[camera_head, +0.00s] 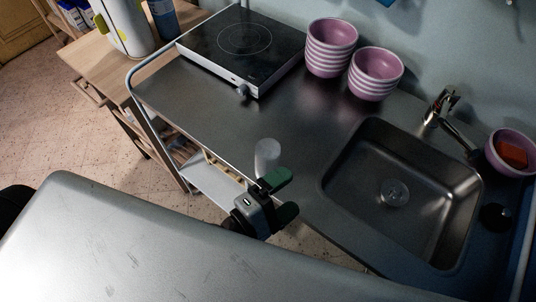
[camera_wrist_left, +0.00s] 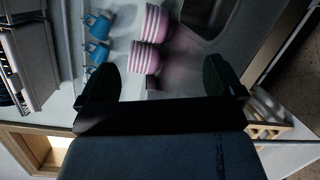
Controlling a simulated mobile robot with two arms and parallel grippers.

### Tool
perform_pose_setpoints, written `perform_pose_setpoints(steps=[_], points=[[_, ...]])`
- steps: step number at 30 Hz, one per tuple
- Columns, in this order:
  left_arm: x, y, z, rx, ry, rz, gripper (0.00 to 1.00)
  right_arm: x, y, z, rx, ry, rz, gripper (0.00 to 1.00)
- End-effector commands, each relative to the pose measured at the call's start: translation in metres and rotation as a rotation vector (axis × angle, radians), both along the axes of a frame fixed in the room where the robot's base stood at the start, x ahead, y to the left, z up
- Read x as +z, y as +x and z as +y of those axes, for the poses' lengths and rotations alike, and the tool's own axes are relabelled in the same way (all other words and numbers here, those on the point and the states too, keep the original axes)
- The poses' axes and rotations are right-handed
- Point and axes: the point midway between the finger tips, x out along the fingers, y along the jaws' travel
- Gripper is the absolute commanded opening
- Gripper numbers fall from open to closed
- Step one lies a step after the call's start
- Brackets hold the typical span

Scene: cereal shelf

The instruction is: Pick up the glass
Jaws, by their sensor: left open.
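The glass (camera_head: 267,157) is a small, pale, see-through tumbler near the front edge of the metal counter (camera_head: 200,115). My left gripper (camera_head: 284,197) is in front of the counter edge, open and empty, with two dark green fingers. In the head view the upper finger overlaps the foot of the glass, so I cannot tell whether they touch. In the left wrist view the open gripper (camera_wrist_left: 163,78) faces the counter; a faint pale shape (camera_wrist_left: 153,86) between the fingers may be the glass. My right gripper is not in view.
A hob (camera_head: 243,45) and two stacks of pink striped bowls, left (camera_head: 330,55) and right (camera_head: 374,80), stand at the back. A sink (camera_head: 400,195) with a tap (camera_head: 440,108) is to the right. Counter between hob and glass is clear. Blue cups (camera_wrist_left: 98,27) show in the wrist view.

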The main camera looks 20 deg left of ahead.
Motion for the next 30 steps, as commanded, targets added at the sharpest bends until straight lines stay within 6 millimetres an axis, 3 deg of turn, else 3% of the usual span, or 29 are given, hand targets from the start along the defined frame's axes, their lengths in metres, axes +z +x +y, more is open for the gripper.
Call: perform_pose_setpoints(steps=[6,12,17,24,30], points=[[-0.004,0.001,0.024,0.285,-0.677,0.180,0.96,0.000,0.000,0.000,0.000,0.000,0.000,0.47],[-0.026,-0.008,0.049,0.504,-1.071,0.280,0.96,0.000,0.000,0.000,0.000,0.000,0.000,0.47],[-0.034,-0.008,0.058,0.577,-1.180,0.299,0.96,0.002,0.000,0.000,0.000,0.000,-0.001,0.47],[-0.031,0.028,0.061,0.582,-1.189,0.296,0.96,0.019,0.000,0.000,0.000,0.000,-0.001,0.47],[-0.033,0.045,0.061,0.582,-1.187,0.299,0.96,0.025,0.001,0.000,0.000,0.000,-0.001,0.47]])
